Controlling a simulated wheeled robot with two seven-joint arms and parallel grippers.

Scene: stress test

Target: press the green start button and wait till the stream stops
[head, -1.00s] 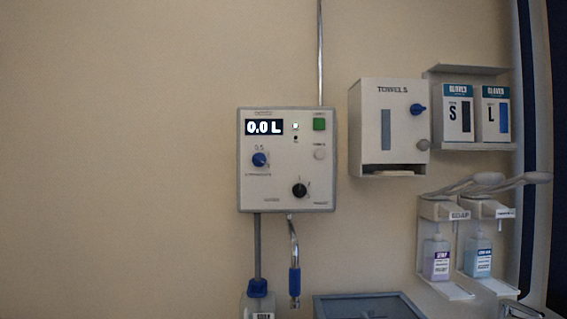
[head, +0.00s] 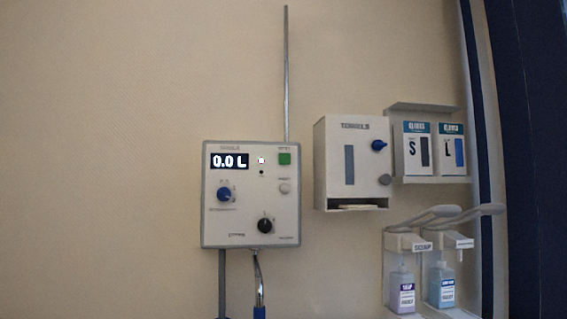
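A metal spout with a blue sleeve (head: 259,310) hangs below the box and is cut off by the bottom edge. No stream shows in view. Neither of my grippers is in view.
To the right are a towel dispenser (head: 335,195) with a blue knob, a rack with glove boxes (head: 417,150) marked S and L, and two lever dispensers with bottles (head: 403,290). A grey pipe (head: 286,75) rises above the box. The wall at left is bare.

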